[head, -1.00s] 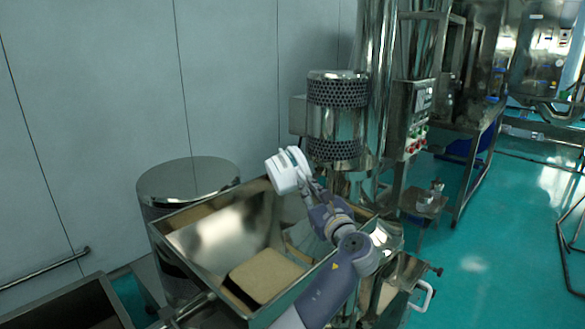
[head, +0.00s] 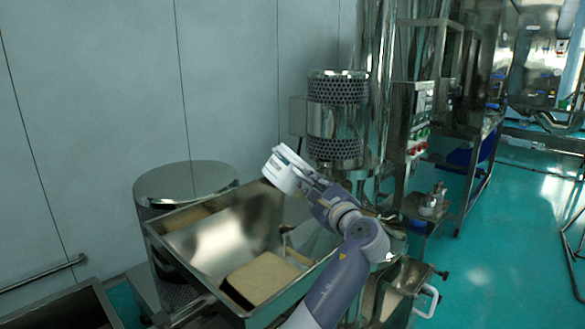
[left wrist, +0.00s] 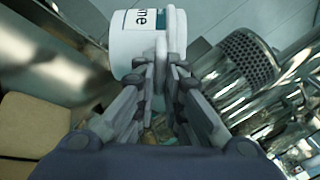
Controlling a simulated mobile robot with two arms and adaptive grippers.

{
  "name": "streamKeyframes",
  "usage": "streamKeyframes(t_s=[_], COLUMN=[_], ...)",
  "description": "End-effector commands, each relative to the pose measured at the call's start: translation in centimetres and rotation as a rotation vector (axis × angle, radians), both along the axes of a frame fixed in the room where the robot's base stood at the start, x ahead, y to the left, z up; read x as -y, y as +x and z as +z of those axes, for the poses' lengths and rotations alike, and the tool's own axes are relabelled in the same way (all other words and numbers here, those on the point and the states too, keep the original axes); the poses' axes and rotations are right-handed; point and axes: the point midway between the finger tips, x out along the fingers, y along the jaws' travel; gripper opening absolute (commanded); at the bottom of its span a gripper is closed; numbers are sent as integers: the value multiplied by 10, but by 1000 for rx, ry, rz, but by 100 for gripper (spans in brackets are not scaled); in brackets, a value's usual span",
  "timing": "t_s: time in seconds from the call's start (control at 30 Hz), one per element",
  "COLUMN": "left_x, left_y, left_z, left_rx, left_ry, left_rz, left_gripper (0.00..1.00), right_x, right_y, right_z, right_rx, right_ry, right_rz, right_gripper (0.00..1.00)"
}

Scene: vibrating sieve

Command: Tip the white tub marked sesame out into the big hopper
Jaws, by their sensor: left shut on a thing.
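The white tub (head: 285,168) hangs in the air above the back edge of the big steel hopper and looks tilted in the head view. My left gripper (head: 311,184) is shut on its side or rim. The tub's inside is hidden. No stream of grains shows. My right gripper is not in view.
A round steel drum (head: 186,183) stands behind the hopper on the left. A motor with a perforated cover (head: 337,118) rises close behind the tub, and a control box (head: 418,115) stands right of it.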

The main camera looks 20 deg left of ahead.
Motion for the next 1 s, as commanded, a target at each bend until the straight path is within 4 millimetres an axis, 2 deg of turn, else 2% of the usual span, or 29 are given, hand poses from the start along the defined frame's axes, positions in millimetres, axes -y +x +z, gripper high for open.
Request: streamKeyframes(t_s=[0.1,0.53,1.0], left_x=[0,0,0], left_y=[0,0,0], left_z=[-1,0,-2], left_rx=[38,61,278], left_ry=[-37,-62,-291], left_rz=[-1,0,0], left_gripper=[0,0,0], right_x=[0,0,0], right_y=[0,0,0], right_z=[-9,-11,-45], right_rx=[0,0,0], right_ry=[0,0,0], right_rz=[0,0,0], right_gripper=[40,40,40])
